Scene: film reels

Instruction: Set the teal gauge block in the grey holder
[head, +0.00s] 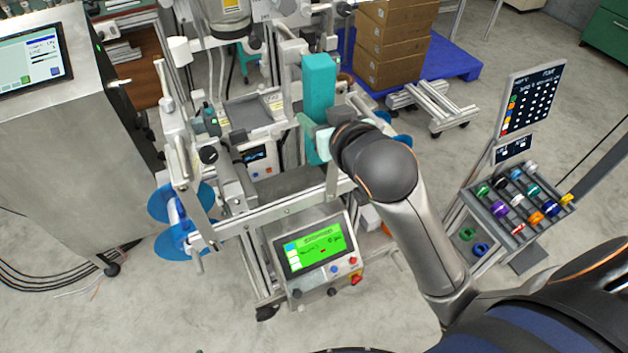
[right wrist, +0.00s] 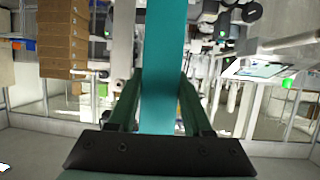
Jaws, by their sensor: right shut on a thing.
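The teal gauge block (head: 318,88) is a tall, upright bar above the machine frame in the head view. My right gripper (head: 317,137) is shut on its lower part. In the right wrist view the block (right wrist: 163,65) stands between the two fingers, and its lower end is hidden behind the gripper's front edge. I cannot pick out the grey holder with certainty; a dark grey block (head: 288,184) lies on the machine just below the gripper. I cannot tell whether the teal block touches anything beneath it. My left gripper is not in view.
The metal machine frame (head: 285,208) surrounds the gripper, with a green-lit screen (head: 316,249) at its front and blue discs (head: 172,240) at its left. Cardboard boxes (head: 392,45) stand on a blue pallet behind. A rack of coloured rolls (head: 515,205) is at right.

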